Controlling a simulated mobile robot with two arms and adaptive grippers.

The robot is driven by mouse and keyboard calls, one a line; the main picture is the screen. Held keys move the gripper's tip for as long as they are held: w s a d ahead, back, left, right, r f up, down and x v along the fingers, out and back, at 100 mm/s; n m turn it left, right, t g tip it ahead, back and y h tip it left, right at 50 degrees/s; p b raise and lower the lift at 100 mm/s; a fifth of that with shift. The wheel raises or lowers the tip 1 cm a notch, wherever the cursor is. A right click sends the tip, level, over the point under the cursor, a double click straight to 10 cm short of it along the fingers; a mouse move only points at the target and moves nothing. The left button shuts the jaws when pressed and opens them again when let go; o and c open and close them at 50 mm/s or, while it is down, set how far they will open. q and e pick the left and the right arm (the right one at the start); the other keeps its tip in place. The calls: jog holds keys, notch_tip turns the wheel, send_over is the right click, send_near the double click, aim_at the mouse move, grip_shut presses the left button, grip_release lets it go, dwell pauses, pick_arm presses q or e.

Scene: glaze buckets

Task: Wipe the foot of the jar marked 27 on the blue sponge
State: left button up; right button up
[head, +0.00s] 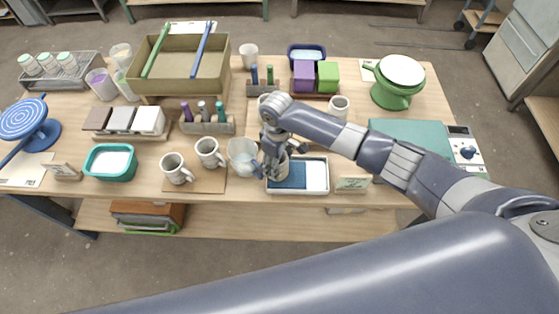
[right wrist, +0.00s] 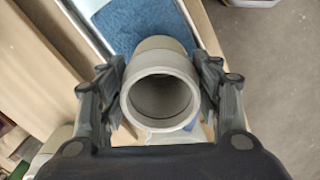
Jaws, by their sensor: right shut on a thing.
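My right gripper (head: 274,166) is shut on a light grey jar (head: 283,171) over the left half of a white tray (head: 328,178). In the right wrist view, the fingers (right wrist: 163,95) stand on either side of the jar (right wrist: 160,88), whose open, empty mouth faces the camera. The blue sponge (head: 298,176) fills the tray's left half and shows beyond the jar in the right wrist view (right wrist: 140,22). The jar's foot is hidden, so I cannot tell whether it touches the sponge. No 27 is readable. My left gripper is not in view.
A clear pitcher (head: 241,156) stands close left of the tray, with two white mugs (head: 208,152) (head: 175,168) on a board further left. A small sign card (head: 352,183) stands right of the tray.

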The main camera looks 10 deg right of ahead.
jog(key=shift+r+p, duration=1.45)
jog(key=shift+r, duration=2.1)
